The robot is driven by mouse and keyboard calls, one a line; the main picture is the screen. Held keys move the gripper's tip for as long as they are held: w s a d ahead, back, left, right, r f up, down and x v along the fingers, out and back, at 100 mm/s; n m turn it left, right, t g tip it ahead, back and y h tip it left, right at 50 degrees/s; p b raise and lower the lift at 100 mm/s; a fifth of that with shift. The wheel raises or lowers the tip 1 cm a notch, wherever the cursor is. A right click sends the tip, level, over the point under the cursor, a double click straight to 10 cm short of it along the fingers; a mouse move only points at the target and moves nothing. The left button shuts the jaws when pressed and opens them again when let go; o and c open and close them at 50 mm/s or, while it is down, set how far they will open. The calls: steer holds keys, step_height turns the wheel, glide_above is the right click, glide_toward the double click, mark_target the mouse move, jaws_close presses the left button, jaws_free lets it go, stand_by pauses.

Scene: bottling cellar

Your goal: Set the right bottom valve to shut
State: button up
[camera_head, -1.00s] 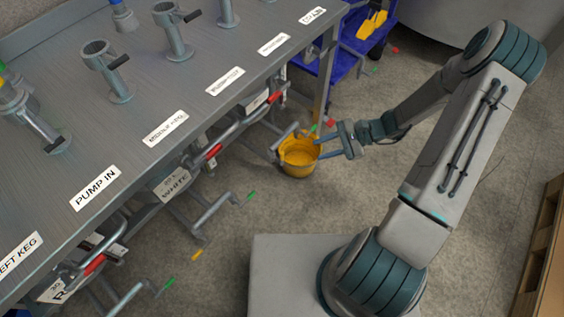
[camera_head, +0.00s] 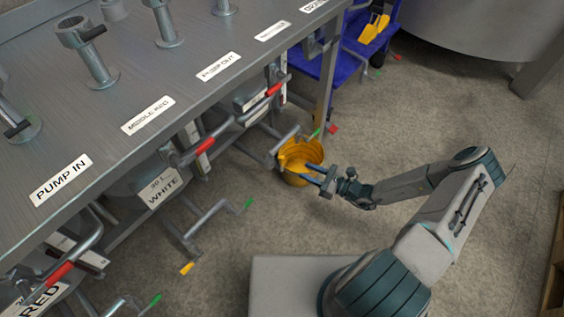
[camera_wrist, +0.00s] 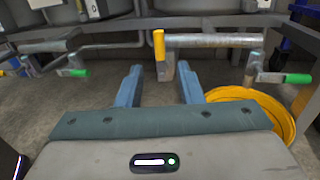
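The right bottom valve (camera_head: 288,141) sits low under the bench's right part, in front of the kegs. It is a grey pipe with a cranked bar, a green tip and a yellow tip. In the wrist view its bar (camera_wrist: 210,41) runs level across the upper middle, yellow tip at left, green tip at right. My gripper (camera_head: 312,174) is beside it at the front right, over a yellow bucket (camera_head: 299,176). The fingers (camera_wrist: 159,82) are open and empty. The yellow tip appears between them, farther off; no contact shows.
The middle bottom valve (camera_head: 210,218) is to the left, with its own green and yellow tips. Red-handled levers (camera_head: 205,146) are higher under the bench. The yellow bucket's rim (camera_wrist: 285,120) is close right of my gripper. A blue cart (camera_head: 313,72) stands behind. Floor to the right is clear.

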mark_target(282, 161)
steer(key=shift+b+x, duration=1.25)
steer(key=shift+x, duration=4.15)
jaws_close()
